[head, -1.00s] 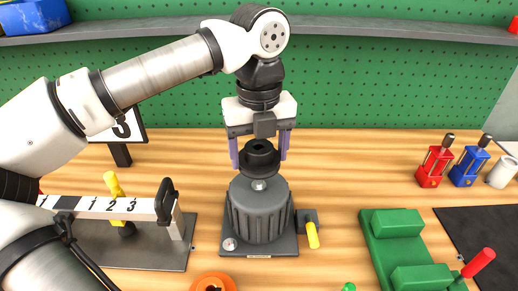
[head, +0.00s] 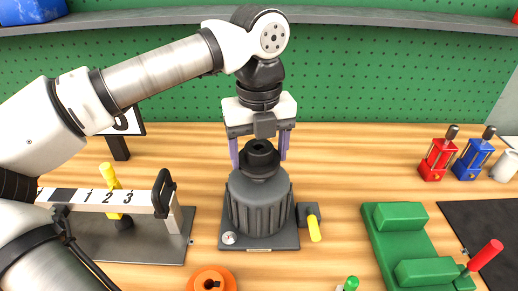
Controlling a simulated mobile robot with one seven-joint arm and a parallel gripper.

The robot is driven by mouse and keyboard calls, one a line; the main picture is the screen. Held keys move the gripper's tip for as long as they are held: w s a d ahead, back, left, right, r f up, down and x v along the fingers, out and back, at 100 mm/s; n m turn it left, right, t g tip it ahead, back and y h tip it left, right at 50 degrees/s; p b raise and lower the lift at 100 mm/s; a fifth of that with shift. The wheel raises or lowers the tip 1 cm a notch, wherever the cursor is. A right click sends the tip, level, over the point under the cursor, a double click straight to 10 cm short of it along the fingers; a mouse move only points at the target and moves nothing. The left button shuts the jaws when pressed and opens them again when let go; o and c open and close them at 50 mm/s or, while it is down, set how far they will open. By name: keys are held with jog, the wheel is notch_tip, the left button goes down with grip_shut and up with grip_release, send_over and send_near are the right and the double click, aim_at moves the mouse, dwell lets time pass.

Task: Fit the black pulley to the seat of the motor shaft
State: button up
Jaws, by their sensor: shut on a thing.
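The grey ribbed motor (head: 258,208) stands upright on a dark base plate at the middle of the bench. The black pulley (head: 259,160) is level over its top, with its bore facing up. My gripper (head: 259,150) points down, shut on the pulley, with a purple finger on each side. The motor shaft does not show; the pulley hides it. I cannot tell whether the pulley is around the shaft or touches the motor top.
A yellow-handled part (head: 311,222) sits right of the motor. An orange ring (head: 210,281) lies in front. A numbered bar (head: 100,197) stands on a plate at left. A green fixture (head: 415,245) and red (head: 437,158) and blue (head: 474,155) tools are at right.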

jog(key=shift+f+b, duration=1.25)
jog(key=shift+f, duration=0.2)
jog(key=o, duration=1.5)
notch_tip(320, 180, up, 14)
jog(key=shift+f, duration=0.1)
